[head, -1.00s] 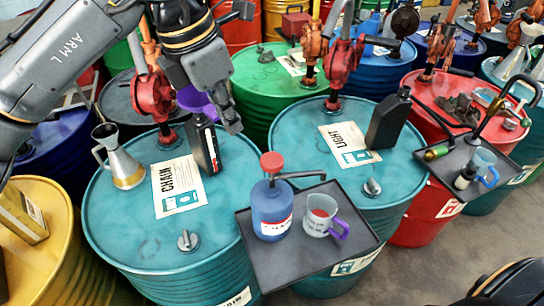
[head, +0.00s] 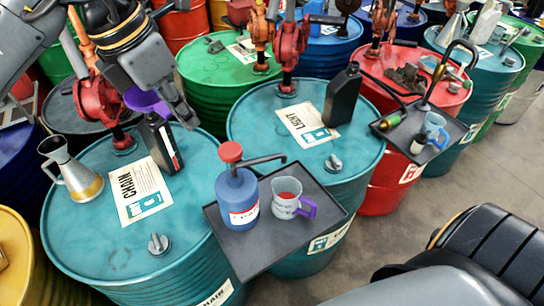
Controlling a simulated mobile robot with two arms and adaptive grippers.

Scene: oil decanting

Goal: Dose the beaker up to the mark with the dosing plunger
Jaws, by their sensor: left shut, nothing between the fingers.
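The dosing plunger is a blue bottle (head: 237,200) with a red knob (head: 230,152) on top and a dark spout bent to the right. It stands upright on a dark tray (head: 258,255) at the front of the teal drums. The beaker (head: 284,203), clear with a purple handle, stands right of the bottle on the same tray, near the spout's end. Something red shows in it; its mark and level are too small to read. My left gripper (head: 189,122) is shut and empty, behind and left of the red knob, clear of it. My right gripper is out of view.
A metal jug (head: 72,172) and a black bottle (head: 160,143) stand on the CHAIN drum. Another black bottle (head: 342,95) stands on the LIGHT drum. A second tray (head: 447,150) holds another beaker (head: 430,128). Red hand pumps rise behind. The floor at right is clear.

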